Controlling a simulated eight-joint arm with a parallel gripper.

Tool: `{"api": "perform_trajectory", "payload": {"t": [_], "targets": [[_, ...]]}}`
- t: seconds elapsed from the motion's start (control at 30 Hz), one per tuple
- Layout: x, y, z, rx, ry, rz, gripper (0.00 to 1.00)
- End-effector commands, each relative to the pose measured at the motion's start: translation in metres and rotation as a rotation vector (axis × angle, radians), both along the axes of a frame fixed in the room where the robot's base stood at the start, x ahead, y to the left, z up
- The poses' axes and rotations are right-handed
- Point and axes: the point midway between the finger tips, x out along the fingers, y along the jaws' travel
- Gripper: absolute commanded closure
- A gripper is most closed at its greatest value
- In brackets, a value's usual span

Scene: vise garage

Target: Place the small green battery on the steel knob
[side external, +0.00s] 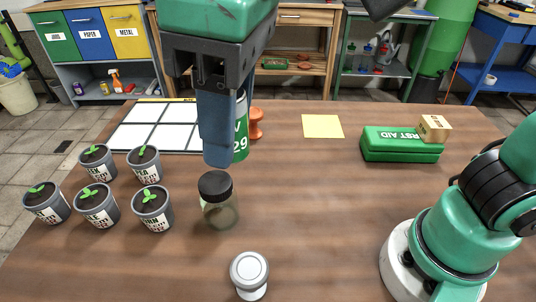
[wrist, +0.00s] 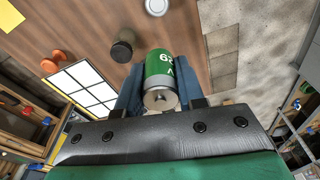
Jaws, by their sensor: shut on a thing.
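My gripper (side external: 222,150) is shut on the green battery (side external: 241,138), which has a white label band and white print. In the side view, a blue finger hides much of the battery, which looks roughly upright above the table. In the wrist view, the battery (wrist: 160,66) sits between both fingers with its metal end facing the camera. The steel knob (side external: 249,272), round with a pale top, stands on the table near the front edge, apart from the battery. It also shows at the top of the wrist view (wrist: 157,6).
A jar with a black lid (side external: 217,200) stands between gripper and knob. Several potted seedlings (side external: 97,205) are at left. A white gridded board (side external: 150,130) and an orange spool (side external: 256,124) lie behind. A green first aid box (side external: 400,144) and yellow note (side external: 322,126) are at right.

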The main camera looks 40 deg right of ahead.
Motion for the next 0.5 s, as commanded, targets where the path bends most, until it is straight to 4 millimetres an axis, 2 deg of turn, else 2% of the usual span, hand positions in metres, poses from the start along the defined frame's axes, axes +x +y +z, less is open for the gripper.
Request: {"api": "perform_trajectory", "payload": {"t": [0.17, 0.5], "targets": [[-0.002, -0.002, -0.03, 0.0, 0.0, 0.0, 1.0], [-0.002, -0.001, -0.112, 0.0, 0.0, 0.001, 1.0]]}}
